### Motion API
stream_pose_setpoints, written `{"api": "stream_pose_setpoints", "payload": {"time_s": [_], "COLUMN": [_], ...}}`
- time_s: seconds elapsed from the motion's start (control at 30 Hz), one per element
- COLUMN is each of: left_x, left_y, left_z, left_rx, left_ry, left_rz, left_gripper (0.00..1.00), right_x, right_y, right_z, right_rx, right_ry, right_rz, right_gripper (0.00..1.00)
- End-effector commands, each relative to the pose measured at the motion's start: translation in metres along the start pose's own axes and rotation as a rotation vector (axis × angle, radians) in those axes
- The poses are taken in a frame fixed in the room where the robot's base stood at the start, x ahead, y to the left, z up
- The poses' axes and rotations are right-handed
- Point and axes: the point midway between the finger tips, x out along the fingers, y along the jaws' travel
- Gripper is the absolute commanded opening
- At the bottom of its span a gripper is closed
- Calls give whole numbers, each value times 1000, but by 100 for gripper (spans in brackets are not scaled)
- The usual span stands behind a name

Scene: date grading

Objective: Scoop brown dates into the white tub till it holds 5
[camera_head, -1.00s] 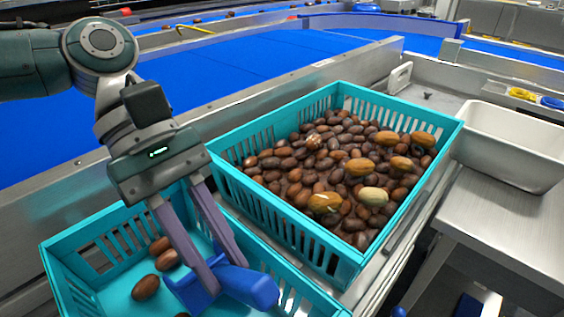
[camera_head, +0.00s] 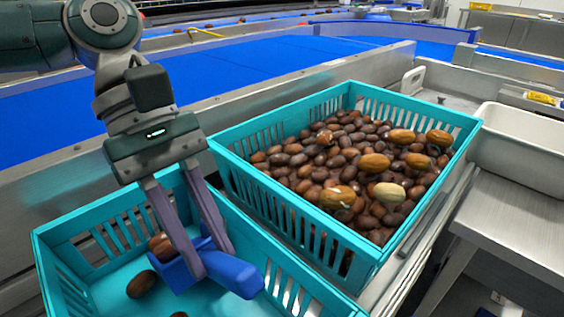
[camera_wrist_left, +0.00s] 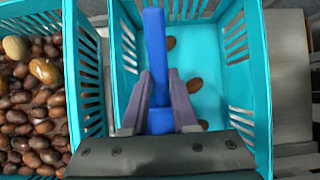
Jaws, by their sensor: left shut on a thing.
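My left gripper (camera_head: 213,262) is shut on the handle of a blue scoop (camera_head: 236,272), low inside the near turquoise crate (camera_head: 75,240). The scoop also shows between the fingers in the left wrist view (camera_wrist_left: 156,45). Brown dates lie in this crate: one (camera_head: 141,285) is beside the scoop, and others (camera_head: 160,246) are at the scoop's far-left end; I cannot tell whether they are in it. The wrist view shows loose dates (camera_wrist_left: 194,85) on the crate floor. The white tub (camera_head: 520,150) stands at the far right; its inside is only partly visible. My right gripper is not in view.
A second turquoise crate (camera_head: 300,215), full of brown dates with several larger tan and one pale fruit (camera_head: 389,192), stands between the near crate and the tub. A blue conveyor (camera_head: 250,70) runs behind. A metal table (camera_head: 520,215) lies below the tub.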

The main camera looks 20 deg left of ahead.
Motion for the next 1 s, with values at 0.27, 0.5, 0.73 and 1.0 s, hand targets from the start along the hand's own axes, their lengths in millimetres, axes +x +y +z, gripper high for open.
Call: {"api": "stream_pose_setpoints", "payload": {"time_s": [0.27,0.5,0.73,1.0], "left_x": [10,22,35,46], "left_y": [-1,-2,-1,-1], "left_z": [-2,-7,-12,-13], "left_rx": [-1,0,0,2], "left_ry": [99,195,302,423], "left_rz": [-5,-5,-4,-3], "left_gripper": [0,0,0,0], "right_x": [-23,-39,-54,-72], "right_y": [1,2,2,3], "right_z": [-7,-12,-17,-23], "right_rx": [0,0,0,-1], "right_ry": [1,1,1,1], "right_rz": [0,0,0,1], "right_gripper": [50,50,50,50]}}
